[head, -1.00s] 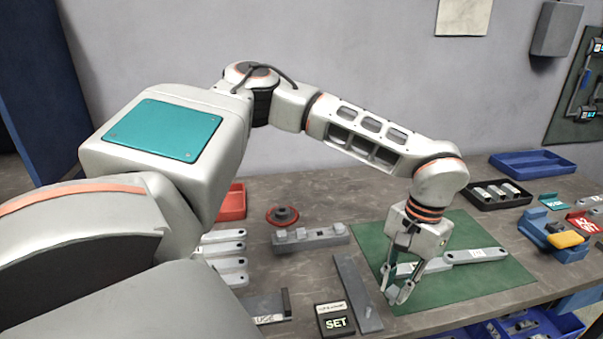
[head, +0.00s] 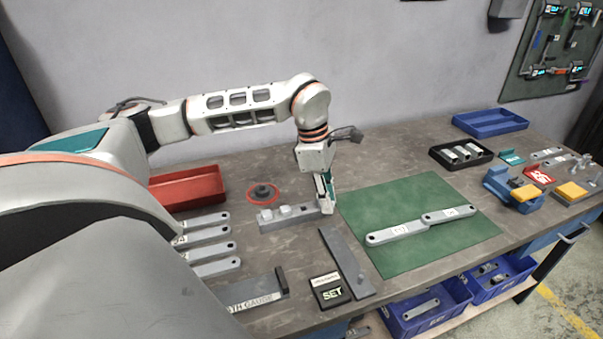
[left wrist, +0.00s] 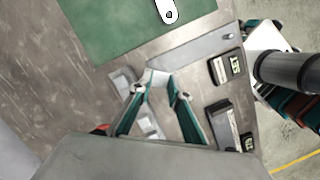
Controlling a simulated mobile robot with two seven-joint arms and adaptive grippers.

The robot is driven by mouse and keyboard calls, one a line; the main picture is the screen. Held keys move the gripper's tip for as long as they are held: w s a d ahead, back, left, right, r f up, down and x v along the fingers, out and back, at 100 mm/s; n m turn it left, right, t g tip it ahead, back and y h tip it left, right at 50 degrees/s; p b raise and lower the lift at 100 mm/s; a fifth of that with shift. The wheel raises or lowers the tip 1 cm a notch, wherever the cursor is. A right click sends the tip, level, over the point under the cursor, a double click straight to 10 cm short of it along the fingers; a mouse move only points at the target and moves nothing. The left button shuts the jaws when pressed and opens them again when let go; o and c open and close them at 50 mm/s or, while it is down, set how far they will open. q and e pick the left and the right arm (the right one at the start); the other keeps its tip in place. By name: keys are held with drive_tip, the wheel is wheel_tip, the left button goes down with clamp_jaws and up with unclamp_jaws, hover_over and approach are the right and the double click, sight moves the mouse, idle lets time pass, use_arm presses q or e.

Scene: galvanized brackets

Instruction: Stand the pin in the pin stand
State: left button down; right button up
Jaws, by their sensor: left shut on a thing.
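The pin stand (head: 277,224) is a long grey block on the table, left of the green mat, with light raised blocks on top. My left gripper (head: 328,206) points down at the stand's right end. In the left wrist view my left gripper (left wrist: 160,82) is shut on a small pale piece, which I take for the pin (left wrist: 158,76). Fingers hide most of the pin, and I cannot tell whether it touches the stand. My right gripper is not in view.
The green mat (head: 400,250) bears two grey brackets (head: 420,226). A flat bar (head: 345,262) and a SET box (head: 330,291) lie in front. A red tray (head: 190,187) and a red ring (head: 262,193) are behind. Several brackets (head: 207,245) lie left.

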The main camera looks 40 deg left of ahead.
sight(295, 215)
use_arm(q)
drive_tip(key=a+r+n+t+y, duration=0.1)
drive_tip(key=a+r+n, duration=0.1)
drive_tip(key=a+n, duration=0.6)
drive_tip(key=shift+m, duration=0.3)
drive_tip(key=shift+a+f+b, duration=0.15)
drive_tip(key=shift+f+b, duration=0.8)
drive_tip(key=shift+f, duration=0.15)
drive_tip(key=shift+a+f+b, duration=0.1)
drive_tip(key=shift+f+b, duration=0.8)
drive_tip(key=shift+f, duration=0.2)
drive_tip(key=shift+p, duration=0.3)
drive_tip(key=shift+b+x, duration=0.4)
drive_tip(key=shift+x, duration=0.4)
drive_tip(key=shift+s+a+f+b, duration=0.15)
drive_tip(key=shift+f+b, duration=0.25)
drive_tip(key=shift+f, duration=0.5)
